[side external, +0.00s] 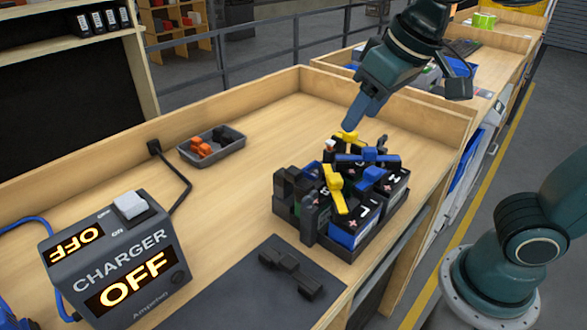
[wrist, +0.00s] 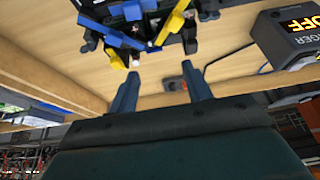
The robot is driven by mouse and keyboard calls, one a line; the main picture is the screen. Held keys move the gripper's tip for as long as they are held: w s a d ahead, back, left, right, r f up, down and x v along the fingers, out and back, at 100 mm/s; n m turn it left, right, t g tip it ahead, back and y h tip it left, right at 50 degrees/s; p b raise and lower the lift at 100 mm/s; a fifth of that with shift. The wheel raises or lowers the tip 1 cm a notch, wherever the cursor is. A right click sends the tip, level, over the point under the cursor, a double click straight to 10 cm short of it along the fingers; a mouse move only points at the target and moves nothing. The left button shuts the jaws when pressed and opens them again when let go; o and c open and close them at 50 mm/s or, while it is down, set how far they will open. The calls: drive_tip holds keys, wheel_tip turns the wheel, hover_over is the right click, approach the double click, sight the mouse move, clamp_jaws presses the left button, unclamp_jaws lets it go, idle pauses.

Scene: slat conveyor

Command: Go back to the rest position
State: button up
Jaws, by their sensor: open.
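My gripper (side external: 367,108) is above and behind the battery tray in the side view, apart from it. In the wrist view my gripper (wrist: 163,88) shows two blue fingers spread apart with nothing between them. The black battery tray (side external: 316,234) holds several batteries with digits on top. Yellow and blue clamp-like pieces, such as a yellow one (side external: 335,186) and a blue one (side external: 368,156), lie across them. The cluster also shows at the top of the wrist view, with a blue piece (wrist: 118,34).
A charger (side external: 120,262) reading OFF stands at the front left. A grey bin (side external: 235,148) with orange pieces is at the back.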

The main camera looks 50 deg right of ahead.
drive_tip(key=s+d+f, duration=0.4)
drive_tip(key=s+d, duration=0.2)
drive_tip(key=s, duration=0.3)
drive_tip(key=shift+d+t, duration=0.3)
drive_tip(key=shift+t, duration=0.1)
